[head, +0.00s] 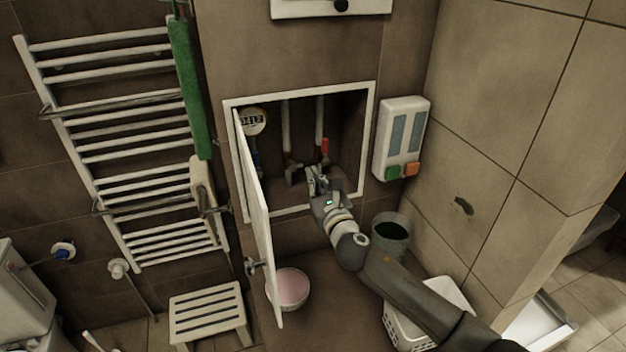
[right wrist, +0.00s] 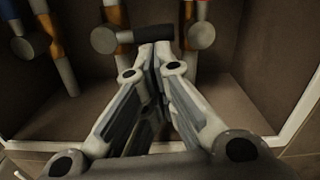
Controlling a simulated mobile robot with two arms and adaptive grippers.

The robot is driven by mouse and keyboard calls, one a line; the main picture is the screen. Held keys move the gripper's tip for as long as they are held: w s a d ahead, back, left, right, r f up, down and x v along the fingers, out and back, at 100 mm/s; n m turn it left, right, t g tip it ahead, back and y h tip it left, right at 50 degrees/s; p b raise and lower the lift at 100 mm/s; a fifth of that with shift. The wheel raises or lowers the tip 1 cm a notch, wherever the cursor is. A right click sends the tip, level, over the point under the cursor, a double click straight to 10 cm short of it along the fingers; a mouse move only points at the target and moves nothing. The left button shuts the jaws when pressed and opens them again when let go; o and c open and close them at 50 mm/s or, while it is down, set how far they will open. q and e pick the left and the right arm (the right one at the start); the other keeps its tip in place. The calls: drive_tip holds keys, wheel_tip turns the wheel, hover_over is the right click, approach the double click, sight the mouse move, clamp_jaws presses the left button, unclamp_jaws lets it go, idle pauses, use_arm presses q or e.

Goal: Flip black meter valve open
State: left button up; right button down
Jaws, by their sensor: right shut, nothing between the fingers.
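The wall cabinet (head: 371,118) is open and holds vertical pipes with valves. The black valve handle (right wrist: 146,34) lies sideways across the right wrist view, between two round metal pipe ends. In the head view the valve area is small and dark, and the black handle is hard to make out beside my gripper. My right gripper (head: 315,176) reaches into the cabinet's lower part. Its fingertips (right wrist: 155,48) are together, with nothing between them, right at the handle's near side. I cannot tell whether they touch it. My left gripper is out of view.
The white cabinet door (head: 258,215) swings out on the left. A round meter (head: 253,121) and a red handle (head: 325,147) are also inside. A dispenser (head: 402,138) hangs at right. A dark bin (head: 390,238) and pink basin (head: 288,289) stand below.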

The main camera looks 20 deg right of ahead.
drive_tip(key=shift+r, duration=0.2)
drive_tip(key=n+p, duration=0.1)
drive_tip(key=p, duration=0.1)
drive_tip(key=r+n+p, duration=0.1)
drive_tip(key=n+p, duration=0.1)
drive_tip(key=shift+d+r, duration=0.25)
drive_tip(key=shift+d, duration=0.1)
drive_tip(key=shift+r+p, duration=0.15)
drive_tip(key=shift+p, duration=0.3)
drive_tip(key=shift+d, duration=0.15)
